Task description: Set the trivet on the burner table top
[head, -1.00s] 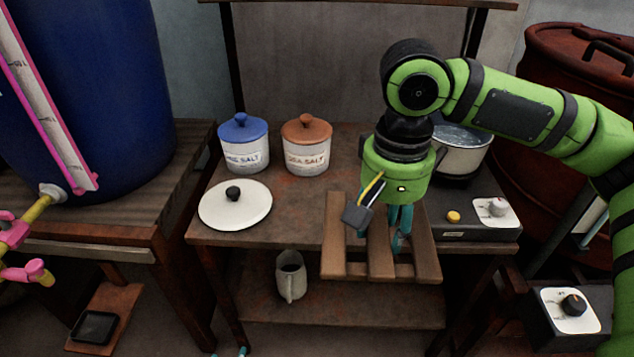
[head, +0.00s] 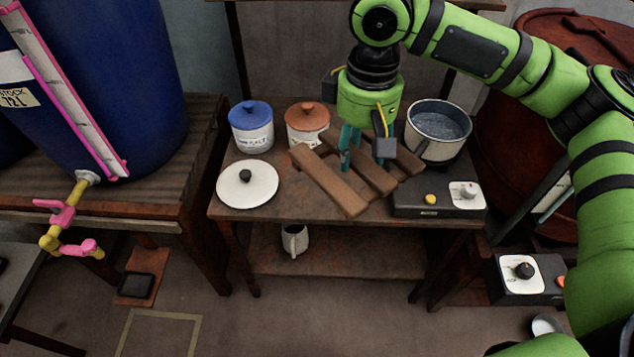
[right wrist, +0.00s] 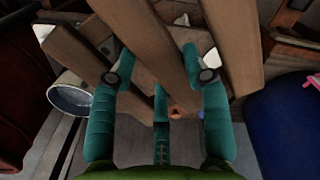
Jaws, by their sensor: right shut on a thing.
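The trivet (head: 329,182), made of brown wooden slats, is over the middle of the burner table top (head: 285,207), turned at an angle. My right gripper (head: 362,160) points down and is shut on its middle slat, which also shows between the fingers in the right wrist view (right wrist: 158,45). The trivet looks low over the table; I cannot tell whether it touches. Its near end is close to the front edge, and its right side comes close to the burner (head: 437,200). The gripper hides part of the slats. My left gripper is not in view.
A metal pot (head: 437,132) stands at the back right. A mug (head: 294,240) is on the lower shelf.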

